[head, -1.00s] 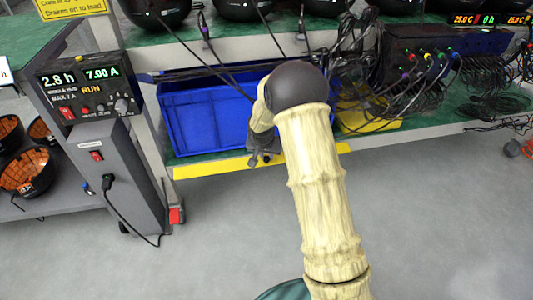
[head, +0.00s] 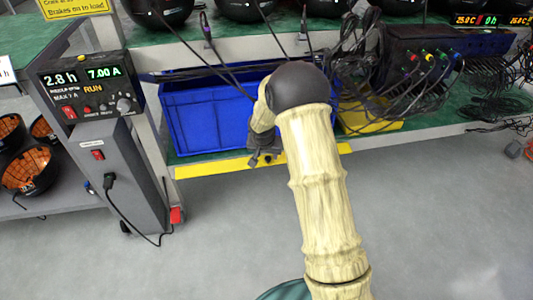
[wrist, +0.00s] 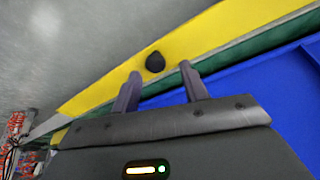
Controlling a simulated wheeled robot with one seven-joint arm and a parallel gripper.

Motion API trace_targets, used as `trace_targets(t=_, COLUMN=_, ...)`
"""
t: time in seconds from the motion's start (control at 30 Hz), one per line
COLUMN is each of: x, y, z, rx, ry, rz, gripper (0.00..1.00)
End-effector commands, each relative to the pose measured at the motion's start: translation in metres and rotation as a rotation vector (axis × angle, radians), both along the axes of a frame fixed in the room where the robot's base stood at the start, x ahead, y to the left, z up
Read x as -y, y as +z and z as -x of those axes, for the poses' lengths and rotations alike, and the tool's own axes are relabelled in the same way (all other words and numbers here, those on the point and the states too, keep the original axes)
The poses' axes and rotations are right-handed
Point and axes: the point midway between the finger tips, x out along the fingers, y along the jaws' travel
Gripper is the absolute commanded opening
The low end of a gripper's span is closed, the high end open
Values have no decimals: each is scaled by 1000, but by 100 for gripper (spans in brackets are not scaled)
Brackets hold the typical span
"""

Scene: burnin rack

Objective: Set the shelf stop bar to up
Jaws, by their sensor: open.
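The shelf stop bar (head: 215,168) is a long yellow strip along the front edge of the lower shelf, below the blue bin; my arm hides its right part. In the wrist view the yellow bar (wrist: 215,32) runs diagonally and carries a round black knob (wrist: 155,62). My gripper (head: 264,160) is at the bar in the head view. In the wrist view my gripper (wrist: 160,70) is open, with its two fingertips on either side of the knob and nothing visibly clamped. I cannot tell whether the fingers touch the bar.
A blue bin (head: 205,115) stands on the shelf just behind the bar. A grey control unit (head: 90,85) with a lit display stands at the left. Cables and a yellow object (head: 368,122) lie right of my arm. The grey floor in front is clear.

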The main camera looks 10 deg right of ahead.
Motion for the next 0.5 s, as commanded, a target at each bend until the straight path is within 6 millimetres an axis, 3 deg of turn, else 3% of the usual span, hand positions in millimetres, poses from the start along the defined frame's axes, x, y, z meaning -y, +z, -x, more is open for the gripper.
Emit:
trace_targets(t=0.23, x=-2, y=20, z=7, rx=0, ry=0, rz=2, gripper=44)
trace_targets(t=0.5, x=-10, y=69, z=25, rx=1, ry=0, rz=0, gripper=44)
